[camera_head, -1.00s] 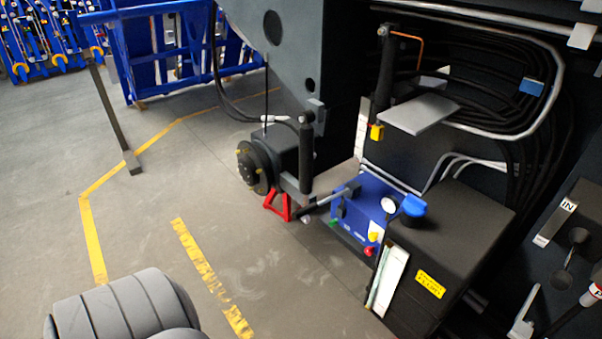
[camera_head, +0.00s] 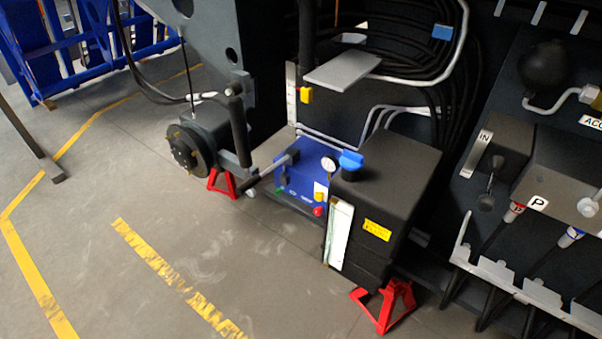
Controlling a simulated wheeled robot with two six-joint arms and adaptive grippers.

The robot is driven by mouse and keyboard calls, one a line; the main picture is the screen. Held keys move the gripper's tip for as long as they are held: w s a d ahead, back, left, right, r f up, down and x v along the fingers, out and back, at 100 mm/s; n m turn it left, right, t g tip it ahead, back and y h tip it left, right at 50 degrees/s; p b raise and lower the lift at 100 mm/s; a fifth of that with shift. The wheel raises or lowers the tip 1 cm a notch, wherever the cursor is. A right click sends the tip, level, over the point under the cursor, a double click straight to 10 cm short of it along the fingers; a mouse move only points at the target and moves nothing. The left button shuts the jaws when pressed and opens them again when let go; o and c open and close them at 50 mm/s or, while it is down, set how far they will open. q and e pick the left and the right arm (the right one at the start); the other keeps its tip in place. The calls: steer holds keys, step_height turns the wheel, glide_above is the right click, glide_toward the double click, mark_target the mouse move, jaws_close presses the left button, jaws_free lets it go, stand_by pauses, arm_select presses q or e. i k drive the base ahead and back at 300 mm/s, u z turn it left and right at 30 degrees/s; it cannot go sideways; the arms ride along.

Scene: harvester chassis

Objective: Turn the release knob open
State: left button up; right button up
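A blue hand-pump unit (camera_head: 296,172) sits low against the dark chassis, with a lever and a round white gauge (camera_head: 329,164). Neither of my grippers is in view.
A black tank (camera_head: 385,185) with a blue cap (camera_head: 351,160) stands right of the pump. Red stands (camera_head: 386,304) and a grey shelf plate (camera_head: 342,69) are nearby. Hoses and a valve panel (camera_head: 560,180) are at right. The floor in front is clear.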

mark_target(317, 211)
steer(key=z, duration=0.35)
steer(key=i, duration=0.9)
steer(key=z, duration=0.05)
